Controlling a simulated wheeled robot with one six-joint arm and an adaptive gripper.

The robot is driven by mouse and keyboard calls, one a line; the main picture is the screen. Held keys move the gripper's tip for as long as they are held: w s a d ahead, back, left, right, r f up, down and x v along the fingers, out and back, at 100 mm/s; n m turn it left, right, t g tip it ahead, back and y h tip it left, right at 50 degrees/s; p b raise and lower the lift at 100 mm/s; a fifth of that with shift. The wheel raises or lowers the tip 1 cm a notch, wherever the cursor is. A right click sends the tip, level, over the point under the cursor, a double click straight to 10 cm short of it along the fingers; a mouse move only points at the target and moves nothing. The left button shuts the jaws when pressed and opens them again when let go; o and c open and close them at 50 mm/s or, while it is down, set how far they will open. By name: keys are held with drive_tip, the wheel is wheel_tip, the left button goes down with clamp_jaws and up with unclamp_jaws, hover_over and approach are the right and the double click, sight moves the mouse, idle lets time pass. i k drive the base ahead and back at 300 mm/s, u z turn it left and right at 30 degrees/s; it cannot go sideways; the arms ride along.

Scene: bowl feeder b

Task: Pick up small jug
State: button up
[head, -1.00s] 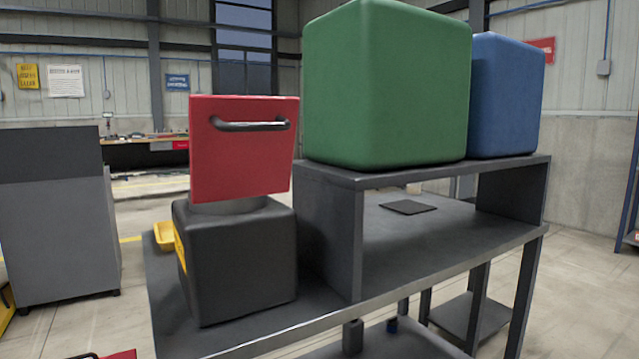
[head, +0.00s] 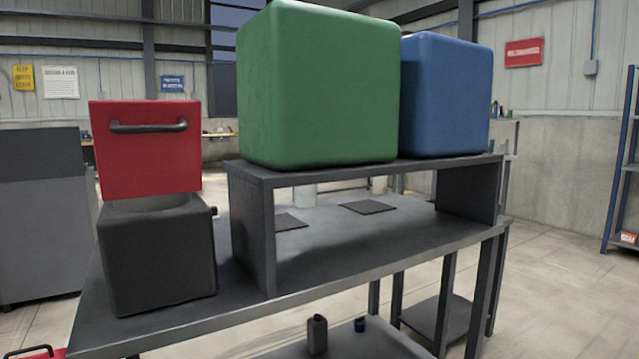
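A small dark grey container with a narrow neck (head: 317,335), which may be the small jug, stands upright on the lower shelf (head: 385,345) under the bench. No other clear jug shows. Two pale cylinders, one of them here (head: 305,195), are partly hidden behind the riser. My gripper is not in view.
The grey bench (head: 180,322) carries a black block with a red handled box (head: 147,150) above it. A riser (head: 252,225) holds a green box (head: 320,85) and a blue box (head: 445,95). Open floor (head: 560,290) lies to the right.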

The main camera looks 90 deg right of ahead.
sight(379, 185)
drive_tip(key=u, duration=0.05)
drive_tip(key=i, duration=3.9)
drive_tip(key=z, duration=3.4)
drive_tip(key=i, duration=4.3)
drive_tip(key=z, duration=2.1)
